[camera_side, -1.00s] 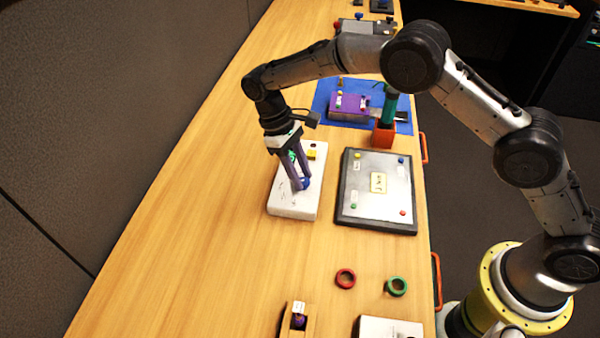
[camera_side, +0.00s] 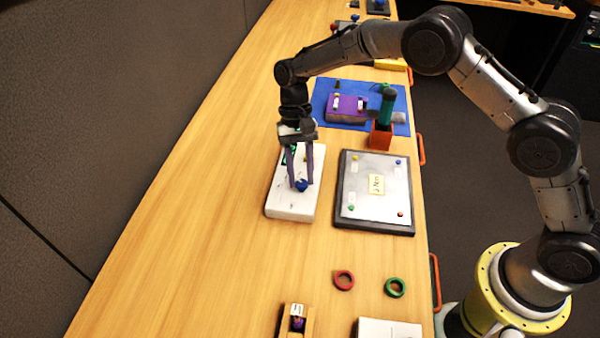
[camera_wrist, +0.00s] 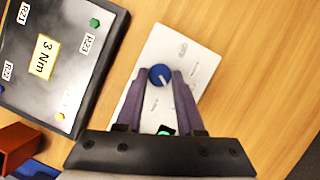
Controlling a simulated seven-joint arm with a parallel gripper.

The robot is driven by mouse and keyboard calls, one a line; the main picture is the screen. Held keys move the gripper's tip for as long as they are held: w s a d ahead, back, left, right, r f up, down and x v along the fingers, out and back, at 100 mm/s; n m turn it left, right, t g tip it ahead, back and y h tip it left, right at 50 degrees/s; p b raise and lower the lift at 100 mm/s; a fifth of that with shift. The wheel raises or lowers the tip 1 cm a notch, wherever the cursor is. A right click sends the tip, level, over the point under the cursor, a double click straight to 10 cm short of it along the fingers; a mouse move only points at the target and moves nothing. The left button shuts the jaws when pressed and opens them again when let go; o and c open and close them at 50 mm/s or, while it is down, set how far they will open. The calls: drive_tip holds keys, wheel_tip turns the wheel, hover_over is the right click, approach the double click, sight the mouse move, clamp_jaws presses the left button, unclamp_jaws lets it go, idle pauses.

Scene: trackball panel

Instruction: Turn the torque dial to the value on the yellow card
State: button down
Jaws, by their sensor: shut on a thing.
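The yellow card (camera_wrist: 44,57) reads "3 Nm" in the wrist view; in the side view it lies on the dark-framed grey board (camera_side: 347,216). The blue torque dial (camera_wrist: 160,75) with a white pointer mark sits on a white panel (camera_wrist: 203,62); it also shows in the side view (camera_side: 302,186). My gripper (camera_wrist: 159,77) is shut on the dial, one purple finger on each side. A small green display (camera_wrist: 166,131) on the panel is mostly hidden by my gripper, and its reading cannot be read. The scale marks around the dial are too small to read.
The board has small coloured pegs and labels. Behind are a red-orange holder (camera_side: 381,138) with a green-handled tool and a purple box (camera_side: 346,108) on a blue mat (camera_side: 320,98). Red (camera_side: 344,280) and green (camera_side: 396,287) rings lie in front. The wood left of the panel is clear.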

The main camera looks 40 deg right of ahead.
drive_tip(key=shift+r+m, duration=0.1)
drive_tip(key=shift+m, duration=0.5)
drive_tip(key=c, duration=0.5)
unclamp_jaws()
drive_tip(key=shift+d+v, duration=0.15)
drive_tip(key=shift+v, duration=3.3)
drive_tip(key=shift+d+v, duration=0.2)
drive_tip(key=shift+v, duration=3.25)
drive_tip(key=shift+s, duration=0.1)
